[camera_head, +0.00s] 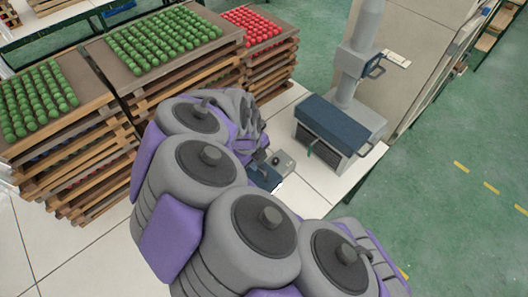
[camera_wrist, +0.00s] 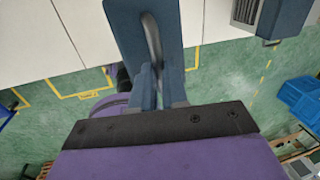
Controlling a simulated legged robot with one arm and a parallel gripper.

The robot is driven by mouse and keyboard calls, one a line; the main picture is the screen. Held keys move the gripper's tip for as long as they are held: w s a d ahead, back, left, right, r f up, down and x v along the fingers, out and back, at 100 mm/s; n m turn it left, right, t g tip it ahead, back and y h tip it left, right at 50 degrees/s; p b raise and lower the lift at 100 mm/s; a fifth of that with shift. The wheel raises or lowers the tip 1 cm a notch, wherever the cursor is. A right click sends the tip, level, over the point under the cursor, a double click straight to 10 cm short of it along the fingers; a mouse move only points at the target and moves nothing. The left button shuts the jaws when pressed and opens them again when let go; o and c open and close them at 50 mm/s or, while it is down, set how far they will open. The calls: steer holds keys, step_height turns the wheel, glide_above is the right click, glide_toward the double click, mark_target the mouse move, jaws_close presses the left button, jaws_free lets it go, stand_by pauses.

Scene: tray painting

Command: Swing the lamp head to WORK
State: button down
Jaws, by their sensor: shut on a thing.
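In the wrist view, the two blue-grey fingers of my gripper (camera_wrist: 158,88) are closed around the near end of a curved grey bar (camera_wrist: 152,45). The bar lies in front of a dark blue slab (camera_wrist: 122,25); I take this to be the lamp head with its handle, but no label can be read. In the head view, my gripper (camera_head: 266,178) is mostly hidden behind my arm, low over the white bench. A small grey block with a black knob (camera_head: 284,162) is right beside it. No WORK mark is legible.
A grey machine with a dark blue lid (camera_head: 332,124) and a tall column stands right of my gripper. Wooden tray stacks (camera_head: 100,105) with green and red balls stand at the left. The green floor at the right is clear. Blue crates (camera_wrist: 300,97) show in the wrist view.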

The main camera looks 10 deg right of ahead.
steer(key=shift+s+a+m, duration=0.35)
steer(key=shift+a+m, duration=0.05)
steer(key=shift+a, duration=0.25)
steer(key=c, duration=1.6)
jaws_free()
steer(key=o, duration=0.5)
steer(key=shift+a, duration=0.3)
steer(key=shift+c, duration=0.2)
steer(key=shift+d, duration=0.15)
